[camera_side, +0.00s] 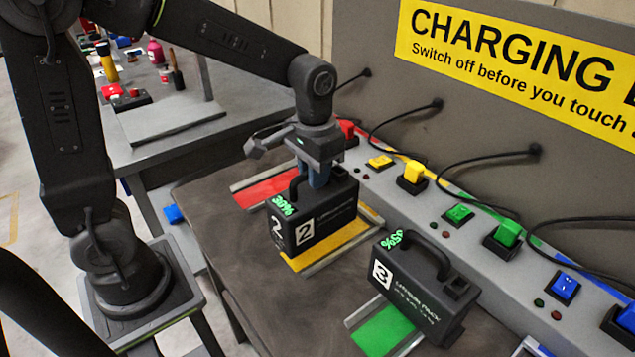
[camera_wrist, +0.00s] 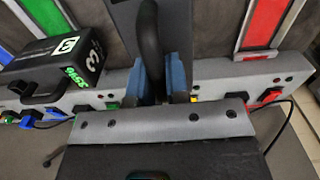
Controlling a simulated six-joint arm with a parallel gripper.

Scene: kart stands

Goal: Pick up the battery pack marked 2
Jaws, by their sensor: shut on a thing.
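The battery pack marked 2 (camera_side: 325,222) is a black case with a top handle and a green "30%" readout. It is upright at the yellow bay (camera_side: 335,246); I cannot tell if its base touches the bay. My gripper (camera_side: 319,180) is above it, blue fingers pointing down and shut on its handle. In the wrist view the dark handle (camera_wrist: 150,40) lies between the two blue fingers of my gripper (camera_wrist: 163,85). Much of pack 2 is out of that view or hidden by the gripper.
The battery pack marked 3 (camera_side: 420,285) stands to the right at the green bay (camera_side: 383,332); it also shows in the wrist view (camera_wrist: 40,72). The red bay (camera_side: 268,190) is empty. A grey charger strip (camera_side: 385,190) with coloured switches, plugs and black cables runs behind.

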